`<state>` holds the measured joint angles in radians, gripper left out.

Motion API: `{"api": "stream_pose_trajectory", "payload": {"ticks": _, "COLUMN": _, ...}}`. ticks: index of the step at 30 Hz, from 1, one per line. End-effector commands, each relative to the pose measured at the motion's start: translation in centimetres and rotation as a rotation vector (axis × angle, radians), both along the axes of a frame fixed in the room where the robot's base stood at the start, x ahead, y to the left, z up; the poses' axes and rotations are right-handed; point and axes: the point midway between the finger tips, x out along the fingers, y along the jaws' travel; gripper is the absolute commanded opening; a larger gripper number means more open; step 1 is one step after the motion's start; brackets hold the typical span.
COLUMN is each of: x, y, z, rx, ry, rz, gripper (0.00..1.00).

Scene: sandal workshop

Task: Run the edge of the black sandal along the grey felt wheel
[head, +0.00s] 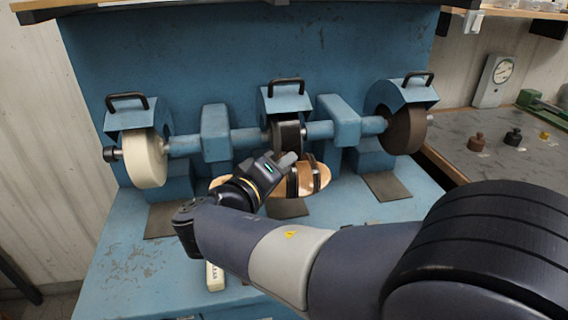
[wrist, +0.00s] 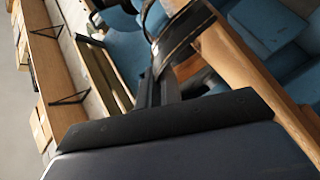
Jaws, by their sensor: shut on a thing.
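My gripper (head: 289,161) is shut on a sandal (head: 318,183) with a tan footbed and dark, almost black straps. It holds the sandal in front of the lower part of the middle wheel (head: 288,136), which looks dark grey to black. I cannot tell whether the sandal touches this wheel. In the wrist view the sandal's tan sole (wrist: 238,66) runs diagonally on the right, and a dark strap (wrist: 182,37) crosses near my gripper's finger (wrist: 154,92). My gripper and arm hide part of the sandal.
A cream wheel (head: 145,158) is at the left of the blue machine (head: 240,60) and a brown wheel (head: 404,130) at the right. A pale block (head: 215,277) lies on the blue bench near my arm. A side bench (head: 480,170) at right holds small weights and a dial gauge (head: 494,80).

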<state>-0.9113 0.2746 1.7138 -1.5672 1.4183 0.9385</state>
Motion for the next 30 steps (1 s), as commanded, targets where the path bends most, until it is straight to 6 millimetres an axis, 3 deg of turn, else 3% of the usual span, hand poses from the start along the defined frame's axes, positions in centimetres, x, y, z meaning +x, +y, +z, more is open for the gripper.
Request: {"api": "stream_pose_trajectory", "payload": {"ticks": 30, "x": 0.6, "y": -1.7, "z": 0.0, "rx": 0.013, "ry": 0.009, "rz": -0.001, "gripper": 0.00}}
